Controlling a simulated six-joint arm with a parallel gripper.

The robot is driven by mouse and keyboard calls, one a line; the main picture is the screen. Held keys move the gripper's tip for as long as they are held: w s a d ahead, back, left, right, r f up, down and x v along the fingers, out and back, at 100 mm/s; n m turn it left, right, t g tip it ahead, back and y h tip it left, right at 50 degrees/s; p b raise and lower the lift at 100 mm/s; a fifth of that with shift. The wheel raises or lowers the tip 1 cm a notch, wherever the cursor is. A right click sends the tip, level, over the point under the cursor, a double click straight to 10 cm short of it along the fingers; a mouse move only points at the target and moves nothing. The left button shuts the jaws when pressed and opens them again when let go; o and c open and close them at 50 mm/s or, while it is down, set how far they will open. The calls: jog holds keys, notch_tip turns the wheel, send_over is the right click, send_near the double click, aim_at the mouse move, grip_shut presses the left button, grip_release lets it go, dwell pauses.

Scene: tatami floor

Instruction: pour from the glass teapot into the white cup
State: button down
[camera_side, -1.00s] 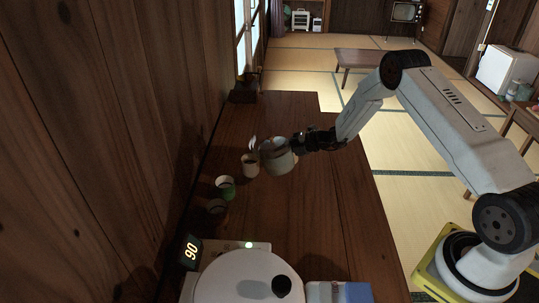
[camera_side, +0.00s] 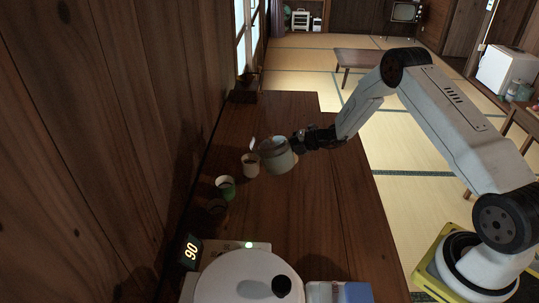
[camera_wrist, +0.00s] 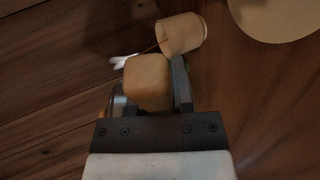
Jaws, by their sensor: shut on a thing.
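The glass teapot (camera_side: 279,157) looks grey and cloudy in the side view. It is held above the table, tilted toward the left, with its pale spout near the white cup (camera_side: 250,166). My gripper (camera_side: 300,141) is shut on the teapot from the right. In the wrist view, my gripper (camera_wrist: 149,92) has a tan block, seemingly the handle, between its fingers and hides most of the teapot. The white cup (camera_wrist: 184,34) is just beyond, with a thin dark line at its mouth, perhaps a stream. The liquid level is not clear.
A green cup (camera_side: 225,188) and a dim, dark cup (camera_side: 216,209) stand nearer on the wooden table (camera_side: 300,225). A white round appliance (camera_side: 245,280) and a lit display (camera_side: 191,250) are at the near end. The wooden wall (camera_side: 100,140) rises at left.

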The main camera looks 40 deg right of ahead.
jog(key=shift+w+r+g, duration=0.1)
jog(key=shift+r+g, duration=0.5)
jog(key=shift+g, duration=0.1)
dwell(3.9)
jog(key=shift+f+t, duration=0.2)
jog(key=shift+t, duration=0.1)
jog(key=shift+w+r+n+t+y, duration=0.15)
jog(key=shift+n+t+y, duration=0.25)
jog(key=shift+t, duration=0.75)
jog(key=shift+r+n+t+y, duration=0.2)
jog(key=shift+t+y, duration=0.4)
jog(key=shift+t, duration=0.55)
